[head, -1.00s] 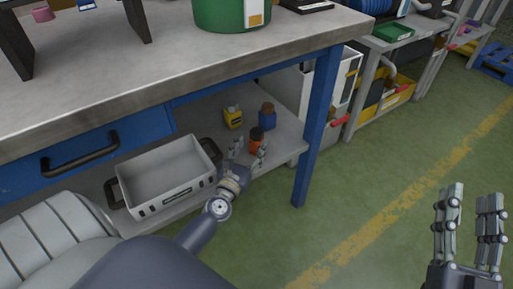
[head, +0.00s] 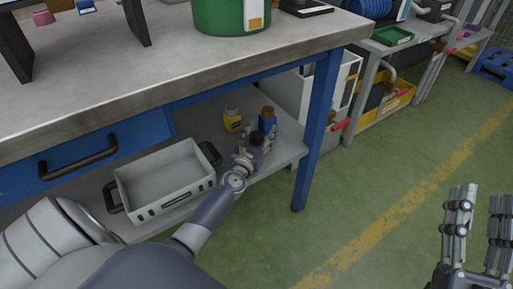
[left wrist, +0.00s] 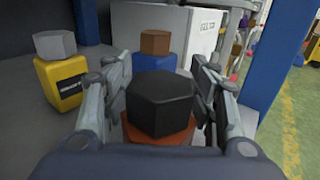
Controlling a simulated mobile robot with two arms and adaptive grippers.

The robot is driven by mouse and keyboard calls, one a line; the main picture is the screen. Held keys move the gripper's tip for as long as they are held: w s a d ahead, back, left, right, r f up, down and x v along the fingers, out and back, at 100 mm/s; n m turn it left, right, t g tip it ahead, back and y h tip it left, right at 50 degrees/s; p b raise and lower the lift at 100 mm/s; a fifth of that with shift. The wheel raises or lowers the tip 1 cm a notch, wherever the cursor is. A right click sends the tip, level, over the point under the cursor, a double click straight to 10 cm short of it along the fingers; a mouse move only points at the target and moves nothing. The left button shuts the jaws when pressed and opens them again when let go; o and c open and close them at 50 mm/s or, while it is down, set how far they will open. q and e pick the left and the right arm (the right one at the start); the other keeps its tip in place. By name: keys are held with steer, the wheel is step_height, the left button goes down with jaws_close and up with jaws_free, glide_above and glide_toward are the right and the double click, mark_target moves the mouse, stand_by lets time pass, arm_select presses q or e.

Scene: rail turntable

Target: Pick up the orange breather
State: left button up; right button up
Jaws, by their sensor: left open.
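The orange breather has a black hexagonal cap (left wrist: 160,103) over an orange body (left wrist: 136,135). It stands upright on the lower shelf of the blue-legged bench, and its dark cap shows in the head view (head: 257,138). My left gripper (left wrist: 160,75) is open, with one finger on each side of the breather; I cannot tell whether either finger touches it. In the head view the left gripper (head: 260,141) hides most of the orange body. My right gripper (head: 478,205) is open and empty over the green floor at the right.
A yellow breather with a grey cap (left wrist: 62,85) stands left of the gripper. A blue one with a brown cap (left wrist: 155,58) stands just behind. A grey crate (head: 165,182) sits on the shelf (head: 288,150). The bench top (head: 150,70) and blue leg (head: 318,130) bound the space.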

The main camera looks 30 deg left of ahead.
arm_select(q)
jaws_close()
steer(key=shift+r, duration=0.1)
stand_by(0.4)
